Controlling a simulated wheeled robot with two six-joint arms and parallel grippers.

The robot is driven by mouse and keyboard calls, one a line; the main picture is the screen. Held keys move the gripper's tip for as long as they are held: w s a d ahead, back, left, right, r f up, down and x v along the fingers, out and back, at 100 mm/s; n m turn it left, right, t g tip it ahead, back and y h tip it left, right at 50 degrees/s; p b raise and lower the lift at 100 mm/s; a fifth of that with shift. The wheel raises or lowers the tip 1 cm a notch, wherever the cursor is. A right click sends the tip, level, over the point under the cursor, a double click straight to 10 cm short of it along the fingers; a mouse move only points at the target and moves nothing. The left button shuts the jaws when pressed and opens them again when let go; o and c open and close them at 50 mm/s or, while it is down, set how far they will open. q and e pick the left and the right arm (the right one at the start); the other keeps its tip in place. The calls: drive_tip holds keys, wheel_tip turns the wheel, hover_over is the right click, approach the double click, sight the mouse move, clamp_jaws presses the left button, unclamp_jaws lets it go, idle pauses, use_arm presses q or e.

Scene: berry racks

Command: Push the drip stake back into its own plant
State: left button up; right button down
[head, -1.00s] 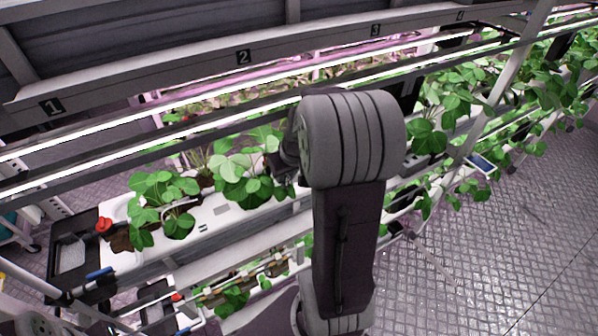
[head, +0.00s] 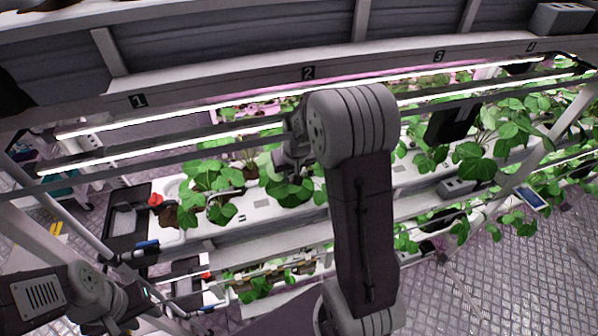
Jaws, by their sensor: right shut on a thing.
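My right arm fills the middle of the head view. Its gripper (head: 290,165) reaches down among the leaves of the second strawberry plant (head: 290,192) in the white trough (head: 255,219). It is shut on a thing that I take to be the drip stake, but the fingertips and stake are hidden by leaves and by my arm. The first plant (head: 208,180) stands to its left, with a thin pale drip tube (head: 220,196) curving over its leaves.
Light bars (head: 240,108) and a numbered beam (head: 210,87) run above the trough. A dark tray (head: 130,212), a red cap (head: 155,199) and a blue-handled part (head: 147,247) are at the trough's left end. A lower tier lies beneath. Open floor (head: 500,280) is at the right.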

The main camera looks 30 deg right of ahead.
drive_tip(key=shift+d+f+b, duration=0.1)
drive_tip(key=shift+f+b, duration=1.15)
drive_tip(key=shift+f, duration=0.9)
drive_tip(key=shift+f+b, duration=0.35)
drive_tip(key=shift+f, duration=0.25)
drive_tip(key=shift+f+b, duration=1.3)
drive_tip(key=shift+f, duration=0.35)
drive_tip(key=c, duration=1.1)
unclamp_jaws()
drive_tip(key=shift+c, duration=0.2)
drive_tip(key=o, duration=0.4)
